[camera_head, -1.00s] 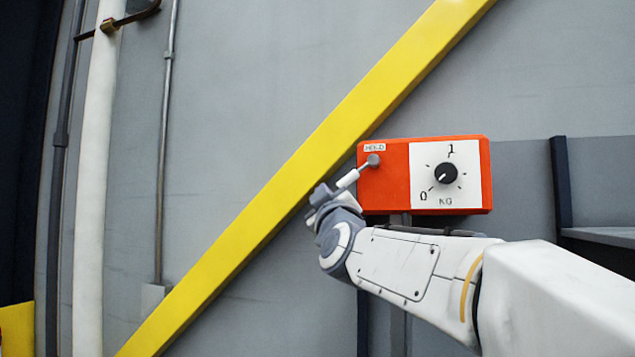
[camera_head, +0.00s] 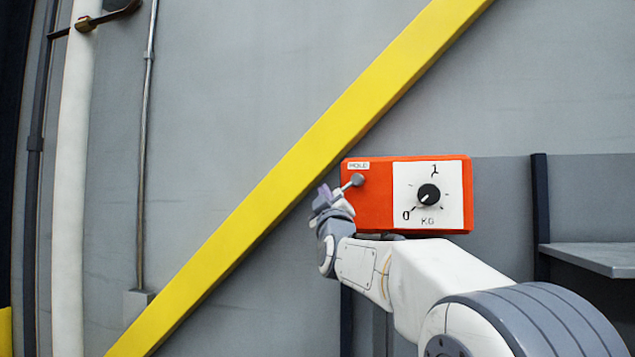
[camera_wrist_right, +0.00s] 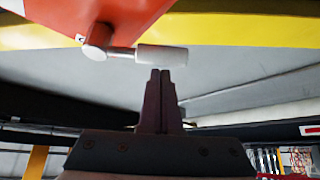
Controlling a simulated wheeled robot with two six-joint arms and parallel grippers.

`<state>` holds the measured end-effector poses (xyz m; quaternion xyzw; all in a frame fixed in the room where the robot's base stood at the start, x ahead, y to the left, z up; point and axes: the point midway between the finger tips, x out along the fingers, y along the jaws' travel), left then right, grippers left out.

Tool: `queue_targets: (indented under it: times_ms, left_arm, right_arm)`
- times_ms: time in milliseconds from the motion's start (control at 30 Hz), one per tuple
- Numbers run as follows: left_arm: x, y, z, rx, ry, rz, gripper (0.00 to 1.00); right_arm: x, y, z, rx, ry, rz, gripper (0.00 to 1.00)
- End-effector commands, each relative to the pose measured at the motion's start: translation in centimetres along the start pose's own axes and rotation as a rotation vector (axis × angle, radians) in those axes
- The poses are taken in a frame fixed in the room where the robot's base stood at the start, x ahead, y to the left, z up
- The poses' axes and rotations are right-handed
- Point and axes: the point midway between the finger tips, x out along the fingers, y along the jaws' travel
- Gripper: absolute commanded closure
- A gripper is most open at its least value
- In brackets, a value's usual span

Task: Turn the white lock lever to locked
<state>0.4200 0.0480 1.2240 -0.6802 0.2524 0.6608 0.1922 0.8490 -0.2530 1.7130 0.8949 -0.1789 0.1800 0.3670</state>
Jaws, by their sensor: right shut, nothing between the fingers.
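The white lock lever (camera_wrist_right: 162,55) juts from a round grey pivot (camera_head: 357,179) on the left part of the orange box (camera_head: 373,203), below a "HOLD" label. In the head view the lever points down and to the left, its end close to my right gripper (camera_head: 324,198). In the right wrist view the gripper's dark fingers (camera_wrist_right: 160,76) are shut and empty. Their tips lie just below the lever's white handle in the picture; I cannot tell whether they touch it. My left gripper is not in view.
The box carries a white panel with a black dial (camera_head: 428,194), marked 0, 1 and KG. A yellow diagonal beam (camera_head: 300,187) passes just left of the box. A grey ledge (camera_head: 600,257) is at the right. White and grey pipes run down the left wall.

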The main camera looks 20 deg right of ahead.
Motion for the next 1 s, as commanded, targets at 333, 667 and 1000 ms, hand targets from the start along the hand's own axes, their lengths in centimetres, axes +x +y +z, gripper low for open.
queue_targets:
  times_ms: [333, 667, 1000]
  left_arm:
    - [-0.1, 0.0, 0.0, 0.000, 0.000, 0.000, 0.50]
    - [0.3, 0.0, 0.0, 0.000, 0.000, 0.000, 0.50]
    - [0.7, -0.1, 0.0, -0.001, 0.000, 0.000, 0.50]
  right_arm:
    - [-0.2, 0.0, 0.4, 0.000, 0.001, -0.001, 1.00]
    - [-0.4, -0.7, 0.2, -0.030, 0.007, -0.030, 1.00]
    - [-0.5, -1.6, -0.3, -0.065, 0.015, -0.066, 1.00]
